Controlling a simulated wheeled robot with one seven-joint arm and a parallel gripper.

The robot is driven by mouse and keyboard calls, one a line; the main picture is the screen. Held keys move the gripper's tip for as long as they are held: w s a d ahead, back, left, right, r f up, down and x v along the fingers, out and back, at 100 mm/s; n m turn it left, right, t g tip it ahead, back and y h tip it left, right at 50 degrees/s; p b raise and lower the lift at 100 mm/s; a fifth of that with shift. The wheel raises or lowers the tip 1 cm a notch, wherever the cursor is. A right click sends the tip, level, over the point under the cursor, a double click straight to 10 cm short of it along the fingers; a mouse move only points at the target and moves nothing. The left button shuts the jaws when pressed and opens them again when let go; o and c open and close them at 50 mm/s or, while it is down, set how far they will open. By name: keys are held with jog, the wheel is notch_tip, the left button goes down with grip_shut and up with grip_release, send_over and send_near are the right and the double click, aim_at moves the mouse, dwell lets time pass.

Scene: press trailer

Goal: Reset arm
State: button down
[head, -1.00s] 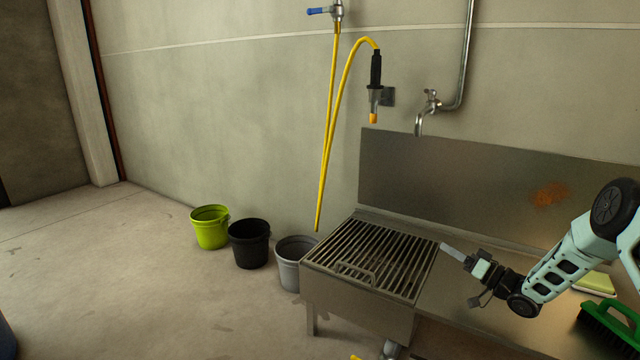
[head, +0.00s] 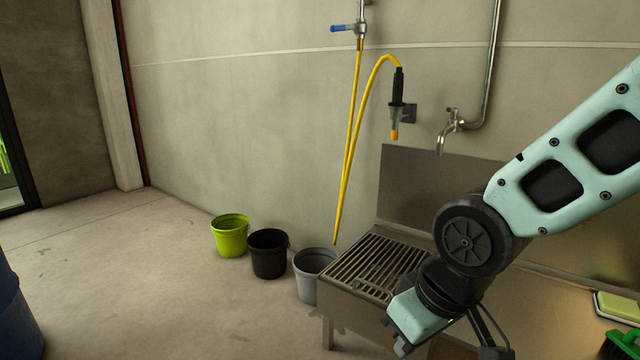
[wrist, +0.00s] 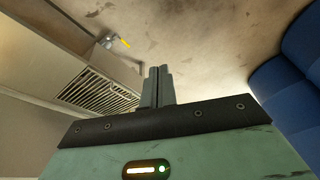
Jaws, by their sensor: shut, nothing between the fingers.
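My gripper (wrist: 157,86) shows in the wrist view with its two grey fingers shut together and nothing between them. In the head view my arm is folded in front of the sink unit, and its end hangs at the bottom of the picture, where the fingers cannot be made out. In the wrist view the sink grate (wrist: 98,92) lies to the left of the fingers, apart from them.
The metal sink unit (head: 425,190) stands against the wall. A yellow hose (head: 350,150) hangs above it. Green (head: 230,238), black (head: 268,256) and grey (head: 306,280) buckets stand left of it. Blue barrels (wrist: 285,80) are at the right in the wrist view.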

jog(key=s+d+r+n+g+h, duration=0.1)
jog(key=s+d+n+g, duration=0.15)
jog(key=s, duration=1.05)
notch_tip(320, 180, up, 38)
jog(key=m+p, duration=0.1)
jog(key=p, duration=3.7)
jog(key=shift+w, duration=0.35)
jog(key=shift+a+r, duration=0.1)
